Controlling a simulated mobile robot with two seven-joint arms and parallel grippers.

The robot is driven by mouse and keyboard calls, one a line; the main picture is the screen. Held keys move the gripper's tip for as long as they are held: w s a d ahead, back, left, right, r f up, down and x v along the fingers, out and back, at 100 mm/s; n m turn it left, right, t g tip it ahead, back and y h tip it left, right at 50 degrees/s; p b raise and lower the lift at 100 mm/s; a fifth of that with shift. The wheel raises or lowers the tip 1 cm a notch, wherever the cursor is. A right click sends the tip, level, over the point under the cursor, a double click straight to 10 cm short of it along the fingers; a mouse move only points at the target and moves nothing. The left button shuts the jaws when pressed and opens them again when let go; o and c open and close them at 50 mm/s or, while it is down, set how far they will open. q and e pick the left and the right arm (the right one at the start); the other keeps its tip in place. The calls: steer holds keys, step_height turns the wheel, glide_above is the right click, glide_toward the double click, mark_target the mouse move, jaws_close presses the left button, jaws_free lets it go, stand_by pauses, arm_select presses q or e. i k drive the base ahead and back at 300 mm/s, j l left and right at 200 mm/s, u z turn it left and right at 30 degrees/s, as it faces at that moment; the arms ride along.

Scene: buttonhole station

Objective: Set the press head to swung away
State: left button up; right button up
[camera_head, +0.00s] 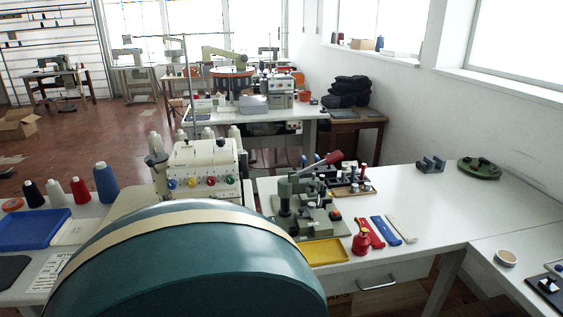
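A small grey-green press (286,196) stands on the white table, just behind a yellow tray (325,251). A lever with a red handle (333,158) rises from its top, slanting up to the right. The press head (302,184) is at the top of the press, above its base (322,222). It is small in the view, and I cannot tell clearly whether it is over the base or turned aside. Neither of my grippers is in view.
A cream sewing machine (203,157) with coloured dials stands left of the press. The white table (438,205) is mostly clear further right. A teal rounded form blocks the lower-left foreground.

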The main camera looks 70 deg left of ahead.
mark_target(292, 185)
steer(key=u, duration=1.95)
